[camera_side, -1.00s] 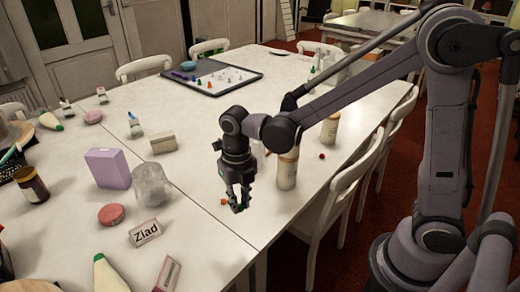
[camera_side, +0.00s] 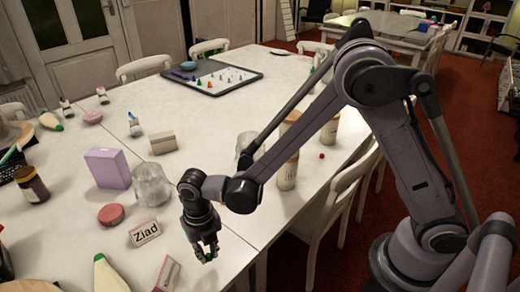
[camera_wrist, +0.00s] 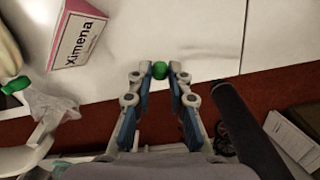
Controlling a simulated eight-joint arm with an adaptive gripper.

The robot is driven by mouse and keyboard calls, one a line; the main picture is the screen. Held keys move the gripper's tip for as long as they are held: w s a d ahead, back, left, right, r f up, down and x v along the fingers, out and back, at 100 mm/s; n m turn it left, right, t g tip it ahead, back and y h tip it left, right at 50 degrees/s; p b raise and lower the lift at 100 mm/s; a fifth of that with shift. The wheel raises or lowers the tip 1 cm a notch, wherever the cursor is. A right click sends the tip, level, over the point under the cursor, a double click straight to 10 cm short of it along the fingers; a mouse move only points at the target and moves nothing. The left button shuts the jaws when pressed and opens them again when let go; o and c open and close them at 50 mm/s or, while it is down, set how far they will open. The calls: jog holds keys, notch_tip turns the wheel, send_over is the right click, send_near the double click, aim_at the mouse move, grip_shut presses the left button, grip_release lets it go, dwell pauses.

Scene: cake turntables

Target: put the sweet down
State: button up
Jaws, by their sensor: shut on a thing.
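The sweet (camera_wrist: 160,70) is a small round green ball between my fingertips in the wrist view. It also shows as a green spot (camera_side: 207,256) low in the side view. My gripper (camera_side: 208,253) points down, shut on the sweet, over the near edge area of the white table (camera_side: 240,110). In the wrist view, the gripper (camera_wrist: 161,74) shows both fingers against the ball, with white table behind it. I cannot tell how high the ball is above the table.
The Ximena name card (camera_wrist: 78,40) lies left of my gripper, near a green-tipped bag (camera_wrist: 15,85). The Ziad card (camera_side: 145,232), a clear jar (camera_side: 152,186) and a purple box (camera_side: 108,168) stand farther left. Tall jars (camera_side: 287,172) and a red ball (camera_side: 321,156) are right.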

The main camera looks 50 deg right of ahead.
aim_at(208, 255)
jog(key=shift+f, duration=2)
jog(key=shift+f, duration=0.1)
jog(key=o, duration=0.7)
